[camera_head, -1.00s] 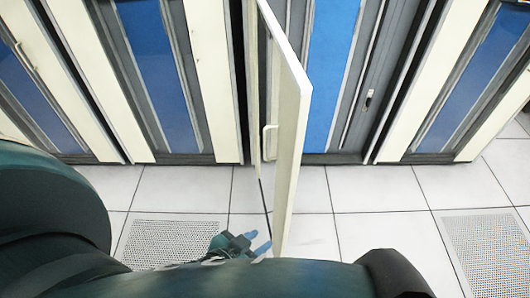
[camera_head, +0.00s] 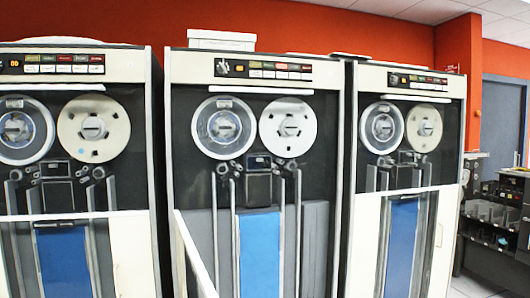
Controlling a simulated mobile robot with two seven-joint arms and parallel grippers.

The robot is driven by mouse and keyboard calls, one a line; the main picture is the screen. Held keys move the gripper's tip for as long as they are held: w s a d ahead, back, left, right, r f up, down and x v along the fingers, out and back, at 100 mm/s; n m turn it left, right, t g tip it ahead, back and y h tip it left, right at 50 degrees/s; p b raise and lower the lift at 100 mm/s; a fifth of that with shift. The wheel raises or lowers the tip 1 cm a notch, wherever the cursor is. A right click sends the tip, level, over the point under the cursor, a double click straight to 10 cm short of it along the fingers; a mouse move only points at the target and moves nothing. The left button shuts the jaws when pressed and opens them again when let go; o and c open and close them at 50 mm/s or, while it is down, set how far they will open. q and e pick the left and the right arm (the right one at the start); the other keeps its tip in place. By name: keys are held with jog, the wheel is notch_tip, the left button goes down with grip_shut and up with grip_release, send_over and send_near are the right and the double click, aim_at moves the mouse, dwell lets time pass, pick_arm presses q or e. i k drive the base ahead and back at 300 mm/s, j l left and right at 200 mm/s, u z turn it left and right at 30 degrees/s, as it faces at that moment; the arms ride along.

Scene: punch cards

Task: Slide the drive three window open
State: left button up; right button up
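Three tape drives stand side by side: a left one (camera_head: 75,205), a middle one (camera_head: 178,130) and a right one (camera_head: 451,140). I see no number that tells which is drive three. Each has two reels behind its upper front. A pale horizontal bar crosses the left drive (camera_head: 60,216) and the right drive (camera_head: 415,190) below the reels; no such bar shows on the middle drive. The middle drive's lower door (camera_head: 195,258) swings outward, its edge toward me. I cannot tell how far any window is open. Neither gripper is in view.
A white box (camera_head: 221,40) lies on top of the middle drive. A shelf unit with bins (camera_head: 492,215) stands at the far right, beside a grey door (camera_head: 503,110). The floor before the drives is mostly out of view.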

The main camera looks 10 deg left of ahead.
aim_at(211, 88)
jog(key=i+l, duration=0.15)
jog(key=l, duration=0.25)
jog(key=i+l+u, duration=0.15)
jog(key=l, duration=0.25)
jog(key=i+l, duration=0.2)
jog(key=l, duration=0.2)
jog(key=i+l+u, duration=0.25)
jog(key=i+l, duration=0.15)
jog(key=i+l+u, duration=0.2)
jog(key=l, duration=0.3)
jog(key=i, duration=0.1)
